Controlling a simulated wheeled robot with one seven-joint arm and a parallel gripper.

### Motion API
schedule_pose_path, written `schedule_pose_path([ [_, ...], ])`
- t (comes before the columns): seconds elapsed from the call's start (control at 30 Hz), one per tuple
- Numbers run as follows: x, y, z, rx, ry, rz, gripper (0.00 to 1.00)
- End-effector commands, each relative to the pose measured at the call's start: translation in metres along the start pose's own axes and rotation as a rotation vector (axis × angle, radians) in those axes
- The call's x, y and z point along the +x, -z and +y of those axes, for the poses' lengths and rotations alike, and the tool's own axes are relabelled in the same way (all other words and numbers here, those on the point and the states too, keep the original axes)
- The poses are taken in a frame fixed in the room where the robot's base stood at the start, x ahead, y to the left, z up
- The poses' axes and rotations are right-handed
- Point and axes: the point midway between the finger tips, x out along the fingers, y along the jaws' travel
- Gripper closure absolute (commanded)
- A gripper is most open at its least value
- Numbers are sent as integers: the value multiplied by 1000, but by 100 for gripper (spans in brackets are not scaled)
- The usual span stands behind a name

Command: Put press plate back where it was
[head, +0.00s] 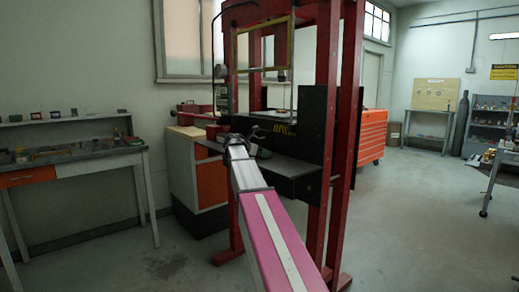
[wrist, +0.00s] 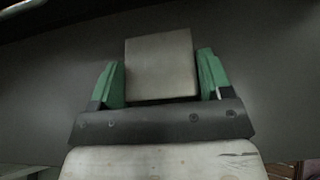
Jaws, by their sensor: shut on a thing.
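The press plate (wrist: 160,66) is a pale grey square-faced block in the wrist view. It sits between the two green fingers of my gripper (wrist: 161,82), which is shut on it. In the head view my gripper (head: 252,138) is small and dark, at the front of the red press (head: 328,120), over its dark bed (head: 285,168). The plate cannot be made out there. Behind the plate in the wrist view is a plain dark grey surface (wrist: 60,80). I cannot tell whether the plate touches it.
A workbench (head: 75,155) with small items stands on the left. An orange-fronted cabinet (head: 212,182) stands just left of the press. An orange tool chest (head: 373,135) is behind it on the right. The floor (head: 425,215) at the right is clear.

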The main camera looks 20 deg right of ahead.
Motion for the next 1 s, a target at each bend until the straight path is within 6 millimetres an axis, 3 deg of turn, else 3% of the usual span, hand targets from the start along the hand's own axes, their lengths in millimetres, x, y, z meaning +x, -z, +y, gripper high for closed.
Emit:
schedule_pose_path([
  [0.3, 0, 0, 0, 0, 0, -4, 100],
  [0.33, 1, 2, 0, 0, 0, -1, 21],
  [0.4, 0, 1, 0, 0, 0, -1, 2],
  [0.77, -2, -1, 0, 0, 0, -1, 2],
  [1.0, -39, -1, 0, 0, -3, -1, 2],
])
